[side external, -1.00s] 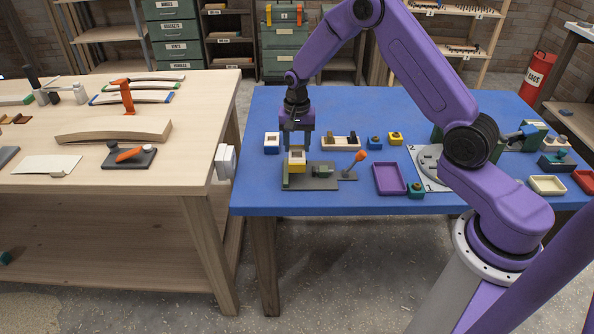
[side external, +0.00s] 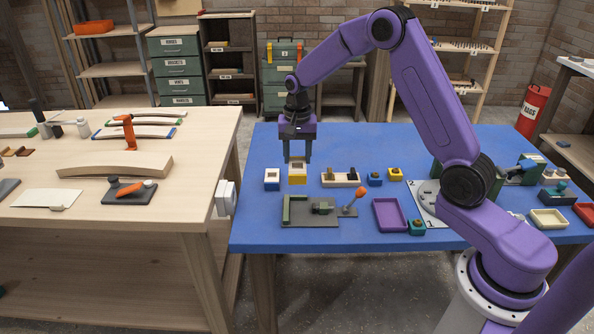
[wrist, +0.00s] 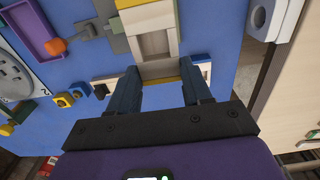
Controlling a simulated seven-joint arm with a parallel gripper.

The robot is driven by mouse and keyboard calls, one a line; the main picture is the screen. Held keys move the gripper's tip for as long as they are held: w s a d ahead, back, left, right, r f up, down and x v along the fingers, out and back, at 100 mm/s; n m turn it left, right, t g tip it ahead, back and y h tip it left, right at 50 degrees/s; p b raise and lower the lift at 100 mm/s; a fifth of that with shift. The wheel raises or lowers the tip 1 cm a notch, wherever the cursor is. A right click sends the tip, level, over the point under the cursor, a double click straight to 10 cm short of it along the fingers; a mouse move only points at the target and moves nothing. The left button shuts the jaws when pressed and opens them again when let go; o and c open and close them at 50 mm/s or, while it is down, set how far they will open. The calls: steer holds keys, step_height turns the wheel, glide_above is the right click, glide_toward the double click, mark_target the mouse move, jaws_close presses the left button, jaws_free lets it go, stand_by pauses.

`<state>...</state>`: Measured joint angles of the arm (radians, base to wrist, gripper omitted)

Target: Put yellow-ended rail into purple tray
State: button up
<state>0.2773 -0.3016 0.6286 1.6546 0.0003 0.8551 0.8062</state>
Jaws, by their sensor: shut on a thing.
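The yellow-ended rail (side external: 297,178) is a pale wood piece with a yellow lower end. My gripper (side external: 297,161) is shut on it from above and holds it behind the grey fixture, apparently raised. In the wrist view, the pale frame of the rail (wrist: 153,42) shows beyond my fingertips, with a yellow edge near them. The purple tray (side external: 376,216) lies on the blue table to the right of the fixture and looks empty. Part of it also shows at the upper left of the wrist view (wrist: 34,32).
The grey fixture (side external: 297,216) with a green edge and an orange-knobbed lever (side external: 360,193) stands between the rail and the tray. A blue-ended block (side external: 271,179) is left of the rail. A pale holder (side external: 340,179) and small blue and yellow blocks are to the right.

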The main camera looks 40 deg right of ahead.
steer(key=s+d, duration=1.7)
steer(key=s, duration=0.3)
steer(key=shift+s+d+f, duration=0.1)
steer(key=shift+s+f, duration=0.05)
steer(key=shift+f, duration=2.55)
steer(key=shift+f, duration=3.75)
steer(key=o, duration=1)
